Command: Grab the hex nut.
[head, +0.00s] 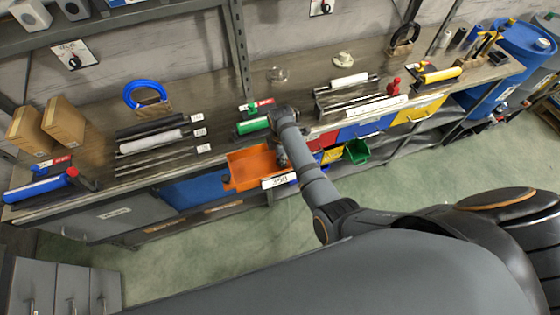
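I cannot make out a hex nut in the head view; it is too small to see or hidden. My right arm reaches up to the front of the workbench. Its gripper (283,160) points down at the right side of an open orange drawer (240,168). The arm covers part of the drawer, so its inside shows only in part. The fingers are small and dark, and I cannot tell if they are open or shut, or if they touch anything. My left gripper is not in view.
The workbench (100,150) carries a green roll (252,125), dark and white rolls (150,142), a blue ring (146,94) and cardboard boxes (63,122). Right of the orange drawer are blue and yellow drawers (418,109) and a green bin (356,151). The floor in front is clear.

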